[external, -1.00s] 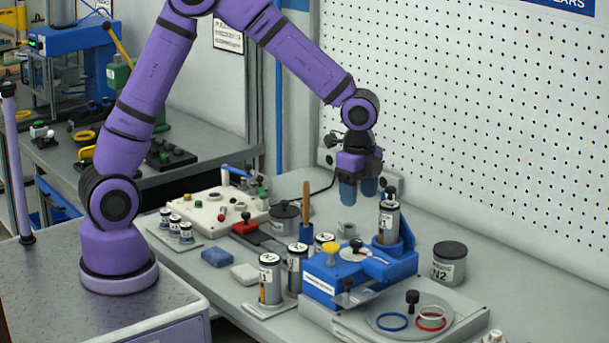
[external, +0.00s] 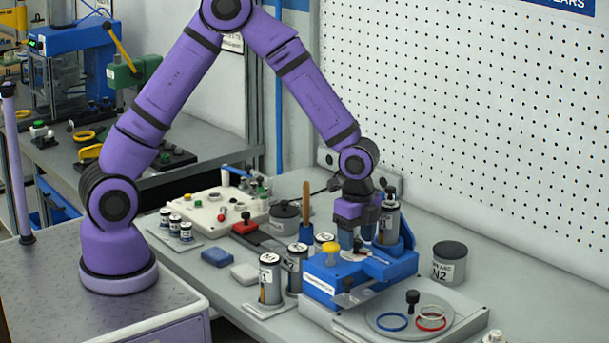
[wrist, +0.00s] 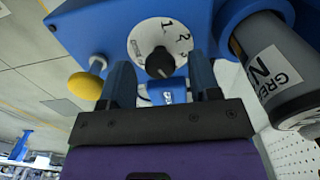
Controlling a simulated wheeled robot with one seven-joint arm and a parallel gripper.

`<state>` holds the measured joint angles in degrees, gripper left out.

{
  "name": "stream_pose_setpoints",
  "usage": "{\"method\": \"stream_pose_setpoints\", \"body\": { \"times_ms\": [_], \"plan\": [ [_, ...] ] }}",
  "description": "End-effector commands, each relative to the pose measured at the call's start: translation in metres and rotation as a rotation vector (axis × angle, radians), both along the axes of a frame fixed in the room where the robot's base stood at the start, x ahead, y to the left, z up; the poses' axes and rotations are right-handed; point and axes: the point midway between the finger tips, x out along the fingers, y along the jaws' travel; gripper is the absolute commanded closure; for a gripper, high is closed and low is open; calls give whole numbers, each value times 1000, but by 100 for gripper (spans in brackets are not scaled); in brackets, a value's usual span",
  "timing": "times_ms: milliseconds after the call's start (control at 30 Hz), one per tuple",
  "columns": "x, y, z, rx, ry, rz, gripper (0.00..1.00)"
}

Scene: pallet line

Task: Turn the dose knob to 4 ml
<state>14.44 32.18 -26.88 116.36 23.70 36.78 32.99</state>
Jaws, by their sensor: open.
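The blue dosing unit (external: 375,272) stands on the bench at the right. In the wrist view its white dial (wrist: 145,40) carries the numbers 1, 2 and 3, and the black dose knob (wrist: 159,63) sits at its middle. I cannot tell which number the knob points to. My gripper (external: 358,243) points down over the unit. In the wrist view my gripper (wrist: 161,72) is open, with one blue finger on each side of the knob and gaps between. In the external view the fingers hide the knob.
A grey grease canister (wrist: 272,72) stands in the unit, close to my right finger in the wrist view. A yellow button (external: 331,250) is on the unit's near left. Several canisters (external: 270,280) stand left of it; canister N2 (external: 449,266) stands right.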

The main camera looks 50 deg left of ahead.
Motion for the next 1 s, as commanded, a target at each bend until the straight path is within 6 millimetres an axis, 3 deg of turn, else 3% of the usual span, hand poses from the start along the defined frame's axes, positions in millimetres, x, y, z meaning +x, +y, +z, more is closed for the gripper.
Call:
{"method": "stream_pose_setpoints", "body": {
  "times_ms": [333, 567, 1000],
  "plan": [
    [0, 0, -4, 0, -1, 0, 43],
    [0, 0, -4, 0, -1, 0, 92],
    [0, 0, -4, -1, -1, 104, 92]
  ]
}}
